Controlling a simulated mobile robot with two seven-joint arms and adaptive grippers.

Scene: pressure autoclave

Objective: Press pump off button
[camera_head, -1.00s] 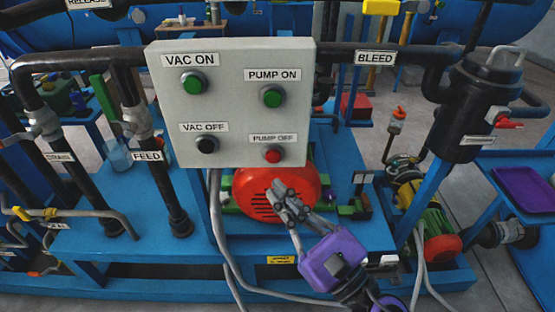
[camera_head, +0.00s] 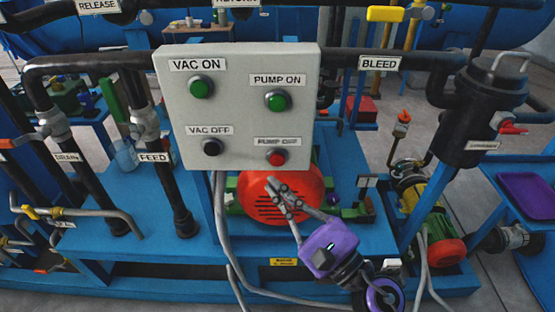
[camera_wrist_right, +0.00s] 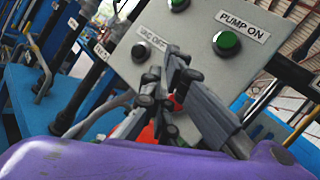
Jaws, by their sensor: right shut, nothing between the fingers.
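The pump off button (camera_head: 277,157) is a red round button at the lower right of the grey control panel (camera_head: 238,118), under its PUMP OFF label (camera_head: 278,141). My right gripper (camera_head: 274,187) is shut and empty. In the head view its fingertips show just below the button, over the red motor (camera_head: 305,195). No contact with the button can be made out. In the right wrist view the shut fingers (camera_wrist_right: 174,70) point toward the panel. A bit of red shows behind them, and the button is largely hidden there. My left gripper is not in view.
The panel also holds the green pump on button (camera_head: 278,101), the green vac on button (camera_head: 201,88) and the black vac off button (camera_head: 211,147). Grey cables (camera_head: 222,230) hang below the panel. A black bleed pipe (camera_head: 400,62) runs to its right.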

